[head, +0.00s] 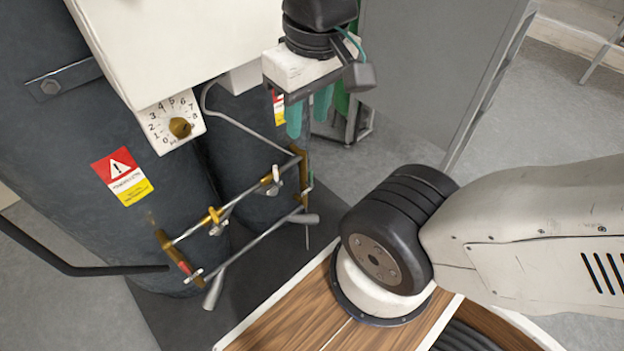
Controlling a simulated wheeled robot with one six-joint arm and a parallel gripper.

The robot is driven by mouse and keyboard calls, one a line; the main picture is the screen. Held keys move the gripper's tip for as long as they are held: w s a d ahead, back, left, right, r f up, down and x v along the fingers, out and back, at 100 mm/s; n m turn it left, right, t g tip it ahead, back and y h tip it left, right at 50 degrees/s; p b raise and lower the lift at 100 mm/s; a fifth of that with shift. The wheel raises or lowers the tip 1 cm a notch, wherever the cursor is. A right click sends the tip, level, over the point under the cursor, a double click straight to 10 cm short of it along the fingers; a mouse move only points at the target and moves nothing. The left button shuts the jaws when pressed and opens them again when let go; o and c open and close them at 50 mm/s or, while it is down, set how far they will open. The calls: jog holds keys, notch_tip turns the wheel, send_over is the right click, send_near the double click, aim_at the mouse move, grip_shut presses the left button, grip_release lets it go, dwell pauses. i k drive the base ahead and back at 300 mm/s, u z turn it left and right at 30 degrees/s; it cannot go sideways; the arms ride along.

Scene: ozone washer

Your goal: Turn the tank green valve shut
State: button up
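Two dark tanks stand at the left, a near one (60,130) and one behind it (240,150). Pipes with brass fittings (212,216) and small grey levers (275,186) run in front of them. I cannot make out a green valve for certain; a green piece (342,102) shows just right of my gripper, mostly hidden. My gripper (308,118) hangs at the top centre, pointing down, above and right of the pipework. Its two teal fingers look apart, with nothing visible between them. The fingers seem clear of the pipes, though depth is hard to judge.
A white box (180,40) with a numbered dial (170,120) overhangs the tanks. A dark rail (80,268) juts in at the lower left. A grey cabinet (430,70) stands behind my gripper. Grey floor (550,110) is open at the right.

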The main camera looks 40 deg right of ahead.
aim_at(309, 183)
jog(key=z, duration=2.1)
jog(key=k, duration=0.7)
jog(key=u, duration=1.95)
